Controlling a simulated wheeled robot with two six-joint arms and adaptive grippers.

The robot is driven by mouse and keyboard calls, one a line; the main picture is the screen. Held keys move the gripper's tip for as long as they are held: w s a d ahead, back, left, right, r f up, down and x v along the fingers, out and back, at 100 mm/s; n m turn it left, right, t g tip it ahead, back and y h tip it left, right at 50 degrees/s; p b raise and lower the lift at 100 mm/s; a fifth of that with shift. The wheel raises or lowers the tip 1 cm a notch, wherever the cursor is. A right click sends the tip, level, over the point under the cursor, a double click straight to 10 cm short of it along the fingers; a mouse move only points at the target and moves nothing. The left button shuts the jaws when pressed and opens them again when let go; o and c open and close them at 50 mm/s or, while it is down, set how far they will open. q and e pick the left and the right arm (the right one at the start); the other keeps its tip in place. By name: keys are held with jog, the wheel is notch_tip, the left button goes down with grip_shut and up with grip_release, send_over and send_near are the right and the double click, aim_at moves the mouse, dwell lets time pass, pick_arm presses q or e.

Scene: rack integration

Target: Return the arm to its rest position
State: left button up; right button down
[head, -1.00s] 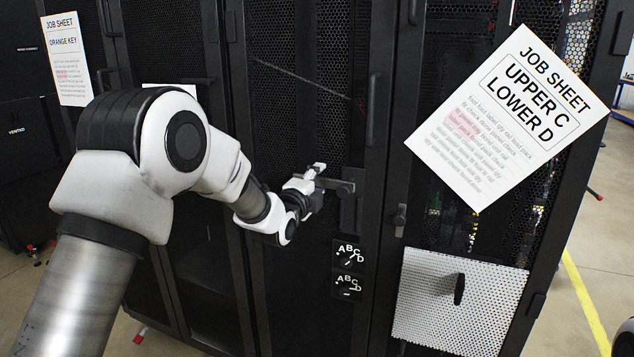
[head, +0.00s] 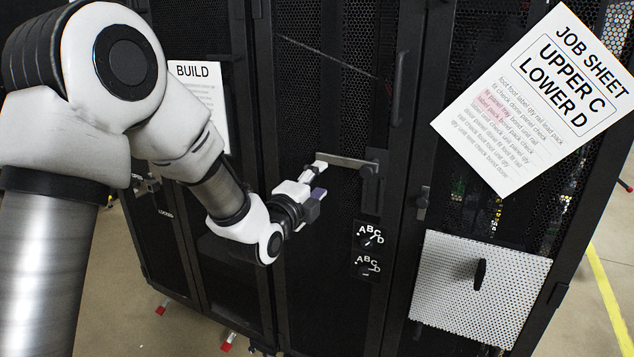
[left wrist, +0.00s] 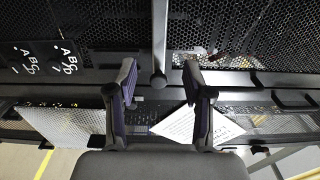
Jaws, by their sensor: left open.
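My left arm reaches in from the left in the head view. My left gripper (head: 317,180) is open at the left end of the lever handle (head: 350,162) on the dark rack door. In the left wrist view its two fingers (left wrist: 158,84) stand apart, and the handle bar (left wrist: 159,40) ends between them, with a gap on each side. I see nothing held. The handle sticks out level to the left from its latch plate (head: 372,185). My right gripper is not in view.
Two ABCD dials (head: 369,238) sit below the handle. A tilted job sheet (head: 540,100) reads "UPPER C, LOWER D". A white perforated panel (head: 450,290) with a black knob is at lower right. A BUILD sheet (head: 200,95) hangs behind my arm. Floor is open at right.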

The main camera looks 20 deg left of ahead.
pick_arm(q)
jog(key=s+d+f+n+g+p, duration=0.1)
jog(key=s+f+g, duration=0.25)
jog(key=f, duration=0.65)
jog(key=s+f+g+p, duration=0.2)
jog(key=s+f, duration=0.3)
jog(key=f, duration=0.5)
jog(key=s+d+f+n+g+p, duration=0.1)
jog(key=s+f+g, duration=0.25)
jog(key=f, duration=0.75)
jog(key=s+f+n+g+p, duration=0.1)
jog(key=s+f+n+g, duration=0.3)
jog(key=s+n, duration=0.4)
jog(key=s+f+n+g, duration=0.5)
jog(key=s+n, duration=0.4)
jog(key=s, duration=1)
jog(key=shift+d+f+y+p, duration=0.15)
jog(key=shift+f+y+p, duration=0.2)
jog(key=shift+f, duration=0.1)
